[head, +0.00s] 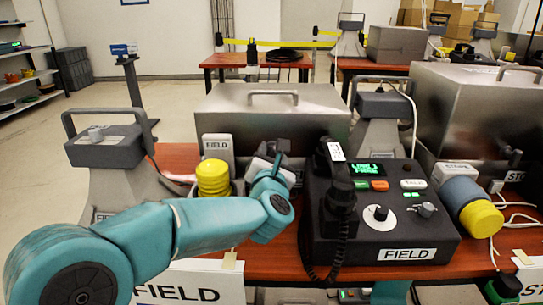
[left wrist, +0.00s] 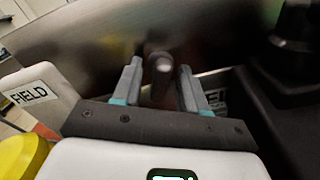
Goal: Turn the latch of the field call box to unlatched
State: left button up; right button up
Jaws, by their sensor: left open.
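The field call box (head: 235,112) is a brushed steel case with a lid handle, standing at the back of the red-brown table. Its latch (head: 281,147) is a small dark knob at its front, partly hidden by my left gripper (head: 268,163). In the left wrist view the latch (left wrist: 161,68) shows as a blurred rounded knob between the two spread fingers of the left gripper (left wrist: 160,85). I see gaps on both sides of it; contact cannot be made out. The steel front of the call box (left wrist: 90,50) lies behind. My right gripper is not in view.
A black FIELD phone console (head: 410,225) with a corded handset (head: 338,190) stands right of my left gripper. A yellow-capped cylinder (head: 213,178) and a FIELD tag (head: 217,147) are close on the left. A second steel box (head: 460,110) stands at the right.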

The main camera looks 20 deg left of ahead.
pick_arm(q)
grip_shut()
jog(key=shift+m, duration=0.3)
jog(key=m, duration=0.2)
jog(key=shift+m, duration=0.4)
jog(key=m, duration=0.2)
jog(key=shift+m, duration=0.3)
jog(key=m+p, duration=0.1)
jog(key=m, duration=0.2)
jog(key=shift+m, duration=0.3)
jog(key=shift+m+p, duration=0.4)
jog(key=shift+m, duration=1.1)
